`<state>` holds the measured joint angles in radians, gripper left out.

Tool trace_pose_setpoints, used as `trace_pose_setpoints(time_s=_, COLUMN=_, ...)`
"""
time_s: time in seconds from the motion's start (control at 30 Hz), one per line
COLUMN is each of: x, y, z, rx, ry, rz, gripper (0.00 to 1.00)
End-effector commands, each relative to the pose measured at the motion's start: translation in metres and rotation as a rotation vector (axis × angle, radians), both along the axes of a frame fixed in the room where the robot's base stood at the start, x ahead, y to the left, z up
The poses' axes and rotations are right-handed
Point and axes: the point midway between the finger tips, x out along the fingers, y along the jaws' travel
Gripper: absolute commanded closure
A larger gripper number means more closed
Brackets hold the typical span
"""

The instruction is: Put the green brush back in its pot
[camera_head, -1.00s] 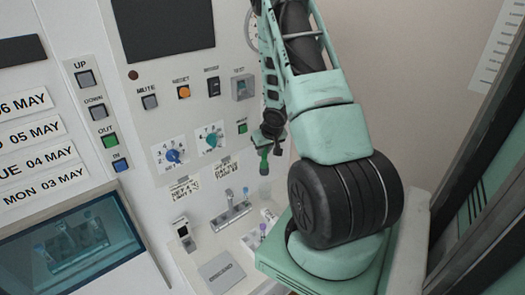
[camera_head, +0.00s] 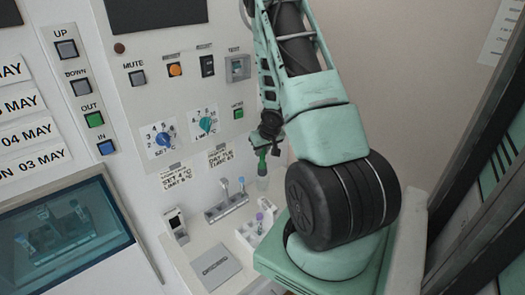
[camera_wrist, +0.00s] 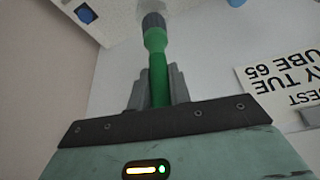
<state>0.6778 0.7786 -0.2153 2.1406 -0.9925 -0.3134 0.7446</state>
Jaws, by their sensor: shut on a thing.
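My gripper (camera_head: 268,138) is shut on the green brush (camera_head: 262,160), which hangs tip down in front of the white panel. In the wrist view my gripper (camera_wrist: 158,88) has its two grey fingers on either side of the green handle (camera_wrist: 156,65), with a dark band and a pale, blurred end beyond.
A grey holder with upright tubes (camera_head: 227,207) and a white rack with a purple-capped tube (camera_head: 259,217) stand on the counter. A flat grey plate (camera_head: 215,267) lies in front. The control panel (camera_head: 185,110) rises close behind, and a window (camera_head: 65,235) is at left.

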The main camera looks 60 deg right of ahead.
Motion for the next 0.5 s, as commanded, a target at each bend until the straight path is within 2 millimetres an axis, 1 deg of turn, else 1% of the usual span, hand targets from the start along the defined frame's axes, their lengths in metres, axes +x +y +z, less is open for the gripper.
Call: trace_pose_setpoints(time_s=0.5, x=-0.0017, y=0.0011, z=-0.0037, rx=0.000, ry=0.000, rz=0.000, gripper=1.00)
